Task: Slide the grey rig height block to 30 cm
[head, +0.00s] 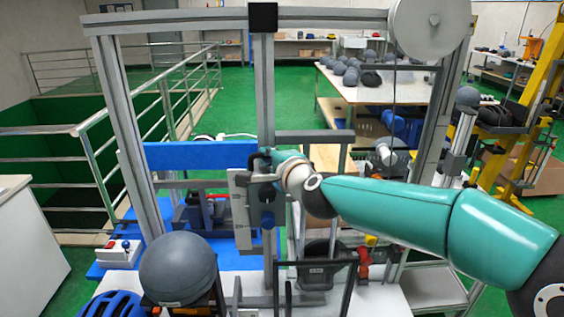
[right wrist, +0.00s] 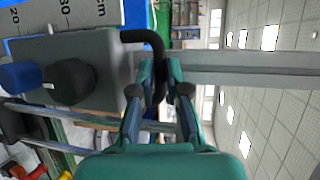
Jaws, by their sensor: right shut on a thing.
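The grey height block (head: 267,183) sits on the rig's upright post, beside a pale scale plate (head: 240,218). In the right wrist view the grey block (right wrist: 112,82) carries a black knob (right wrist: 70,82) and a blue knob (right wrist: 22,76). The scale (right wrist: 65,16) there shows a 20 and a 30 cm mark, and the block lies alongside both. I cannot tell the exact reading. My right gripper (head: 270,165) is at the block's black bent handle (right wrist: 150,42). In the wrist view its fingers (right wrist: 160,92) are shut on this handle. My left gripper is not in view.
A grey ball (head: 178,268) stands at the front left, with a blue helmet (head: 112,305) beside it. A red-buttoned control box (head: 120,252) sits at left. The rig's frame (head: 120,140) encloses the post. A pulley wheel (head: 428,25) is at upper right.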

